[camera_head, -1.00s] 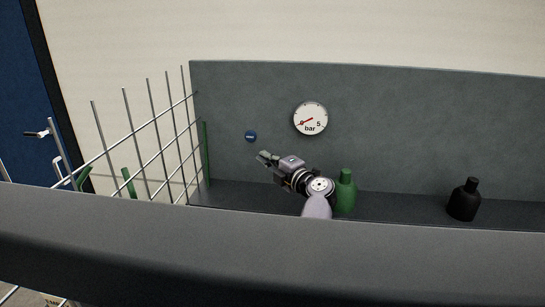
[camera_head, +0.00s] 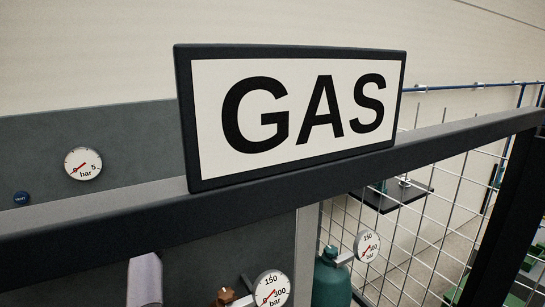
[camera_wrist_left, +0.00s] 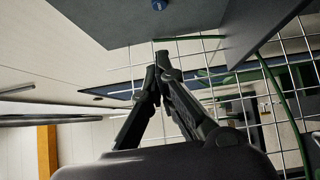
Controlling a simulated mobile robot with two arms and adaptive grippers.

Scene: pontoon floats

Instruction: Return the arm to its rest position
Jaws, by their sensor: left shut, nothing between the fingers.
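My left gripper (camera_wrist_left: 159,62) is shut and empty in the left wrist view, its fingertips together. It is apart from the grey panel and the wire mesh behind it. In the head view only a pale link of my arm shows, below the dark beam; the gripper itself is hidden or out of frame there. My right gripper is in neither view.
A dark beam (camera_head: 110,219) with a GAS sign (camera_head: 295,115) crosses the head view. Behind it are a grey panel with a gauge (camera_head: 83,164) and a blue button (camera_head: 21,198), further gauges (camera_head: 271,289), a teal cylinder (camera_head: 331,280) and wire mesh (camera_head: 450,210).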

